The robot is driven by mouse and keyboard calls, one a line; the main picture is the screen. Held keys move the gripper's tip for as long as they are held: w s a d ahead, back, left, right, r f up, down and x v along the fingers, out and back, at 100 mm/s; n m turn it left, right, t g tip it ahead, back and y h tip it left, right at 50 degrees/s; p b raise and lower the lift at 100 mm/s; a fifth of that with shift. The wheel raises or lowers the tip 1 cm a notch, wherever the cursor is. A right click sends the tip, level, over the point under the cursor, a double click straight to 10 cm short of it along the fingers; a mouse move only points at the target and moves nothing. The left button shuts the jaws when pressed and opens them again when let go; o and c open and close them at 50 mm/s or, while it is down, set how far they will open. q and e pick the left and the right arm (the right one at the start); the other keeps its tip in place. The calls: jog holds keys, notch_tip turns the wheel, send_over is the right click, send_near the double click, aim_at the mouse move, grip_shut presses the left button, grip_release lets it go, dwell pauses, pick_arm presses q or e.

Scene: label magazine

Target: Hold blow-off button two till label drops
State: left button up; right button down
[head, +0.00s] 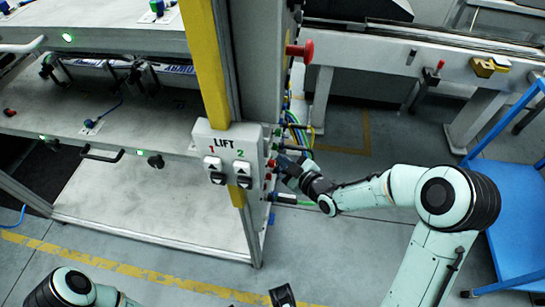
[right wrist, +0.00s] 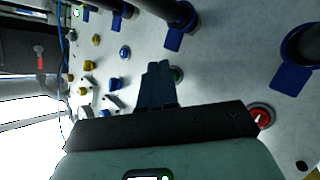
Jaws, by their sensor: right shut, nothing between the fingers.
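My right gripper (head: 284,164) is at the side face of the grey machine post, beside the LIFT box, in the head view. In the right wrist view its dark fingers (right wrist: 158,72) are shut together and empty, pointing at a pale panel. A green button (right wrist: 178,75) shows just right of the fingertips, partly hidden by them; I cannot tell whether they touch it. A red button (right wrist: 262,117) is farther right. No number two mark is readable beside these buttons. A white strip with blue lettering (head: 178,68), possibly a label, lies under the upper shelf.
The LIFT box (head: 226,155) carries two switches marked 1 and 2. Blue tags (right wrist: 291,79) and dark cylinders stick out around the panel. Yellow fittings (right wrist: 88,65) and a blue one (right wrist: 125,52) sit left. A blue cart (head: 515,215) stands right.

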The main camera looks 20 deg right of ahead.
jog(key=shift+s+d, duration=0.25)
jog(key=shift+d, duration=0.15)
jog(key=shift+s+d+p, duration=0.3)
jog(key=shift+s+d, duration=0.15)
jog(key=shift+d, duration=0.25)
jog(key=shift+s+d+p, duration=0.25)
jog(key=shift+s+d, duration=0.15)
jog(key=shift+d, duration=0.35)
jog(key=shift+s+d+p, duration=0.3)
jog(key=shift+s+d, duration=0.15)
jog(key=shift+d, duration=0.25)
